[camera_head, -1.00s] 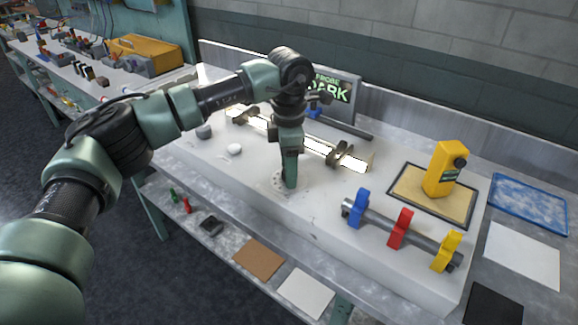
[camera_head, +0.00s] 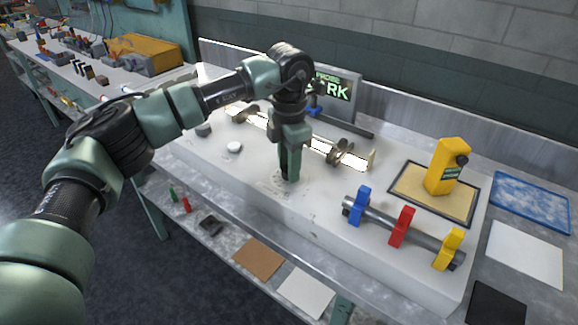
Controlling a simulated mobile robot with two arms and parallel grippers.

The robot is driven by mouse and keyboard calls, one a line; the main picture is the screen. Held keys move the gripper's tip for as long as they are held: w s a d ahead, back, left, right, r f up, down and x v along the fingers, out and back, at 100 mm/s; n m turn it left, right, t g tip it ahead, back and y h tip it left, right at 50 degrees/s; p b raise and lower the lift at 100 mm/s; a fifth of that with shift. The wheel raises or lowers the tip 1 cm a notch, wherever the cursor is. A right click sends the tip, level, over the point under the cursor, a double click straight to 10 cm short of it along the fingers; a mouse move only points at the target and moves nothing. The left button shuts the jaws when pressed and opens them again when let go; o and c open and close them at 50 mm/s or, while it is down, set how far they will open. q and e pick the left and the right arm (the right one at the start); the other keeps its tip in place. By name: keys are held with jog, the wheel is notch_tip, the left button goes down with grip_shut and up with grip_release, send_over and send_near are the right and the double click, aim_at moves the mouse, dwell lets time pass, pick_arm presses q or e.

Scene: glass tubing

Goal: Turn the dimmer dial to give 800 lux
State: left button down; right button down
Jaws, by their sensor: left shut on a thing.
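My left gripper (camera_head: 289,176) points straight down at the front part of the white bench block. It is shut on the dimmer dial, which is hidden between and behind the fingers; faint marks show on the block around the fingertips. Behind the gripper stands a grey display (camera_head: 335,88). Its upper line reads "PROBE" and its lower line ends in "RK"; my wrist covers the rest. A glowing white tube (camera_head: 350,161) in clamps runs behind the gripper. My right gripper is not in view.
A yellow meter (camera_head: 447,166) stands on a tan mat at right. A grey bar (camera_head: 385,222) with blue, red and yellow clips lies at front right. A white round knob (camera_head: 234,147) and a grey one (camera_head: 203,130) sit left of the gripper.

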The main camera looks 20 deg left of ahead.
pick_arm(q)
jog(key=shift+r+n, duration=0.1)
jog(key=shift+n, duration=0.9)
jog(key=c, duration=1)
grip_release()
notch_tip(320, 180, up, 8)
jog(key=shift+f+b, duration=0.1)
jog(key=shift+b, duration=0.55)
